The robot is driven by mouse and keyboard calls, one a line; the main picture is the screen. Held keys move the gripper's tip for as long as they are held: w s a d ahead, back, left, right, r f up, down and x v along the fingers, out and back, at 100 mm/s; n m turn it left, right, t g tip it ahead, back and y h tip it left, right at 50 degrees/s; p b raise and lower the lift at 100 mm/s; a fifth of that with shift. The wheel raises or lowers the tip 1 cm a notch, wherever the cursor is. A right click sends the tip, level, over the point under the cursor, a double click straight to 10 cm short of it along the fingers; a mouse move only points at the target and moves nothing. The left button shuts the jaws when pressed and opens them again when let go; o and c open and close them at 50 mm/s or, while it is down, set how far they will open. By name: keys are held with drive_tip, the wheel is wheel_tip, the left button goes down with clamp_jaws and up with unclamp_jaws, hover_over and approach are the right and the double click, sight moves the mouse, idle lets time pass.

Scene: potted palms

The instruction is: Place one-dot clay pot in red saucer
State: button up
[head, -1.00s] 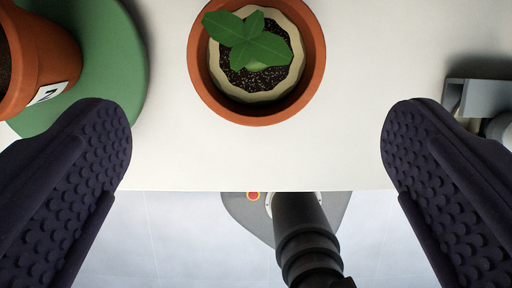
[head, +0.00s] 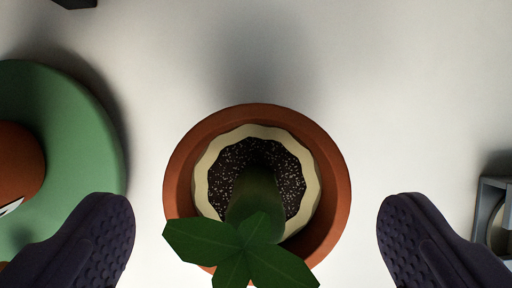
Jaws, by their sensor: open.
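A clay pot (head: 178,180) stands on the white table between my fingertips, seen from above. A cream scalloped liner, dark soil and a small green-leaved palm are inside it. Its outer wall is hidden from above, so I cannot see any dot mark. My gripper (head: 256,240) is open, one dark padded finger on each side of the pot, with a gap on both sides. No red saucer is in view.
At the left, another clay pot (head: 18,170) with a white label stands on a green saucer (head: 95,150). A grey object (head: 490,210) is at the right edge. A dark item (head: 75,3) shows at the top left. White table (head: 300,50) is clear behind the pot.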

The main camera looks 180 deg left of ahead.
drive_tip(key=b+x, duration=0.1)
drive_tip(key=x, duration=0.3)
drive_tip(key=shift+s+f, duration=0.1)
drive_tip(key=shift+f, duration=0.1)
drive_tip(key=shift+r, duration=0.1)
drive_tip(key=c, duration=1.1)
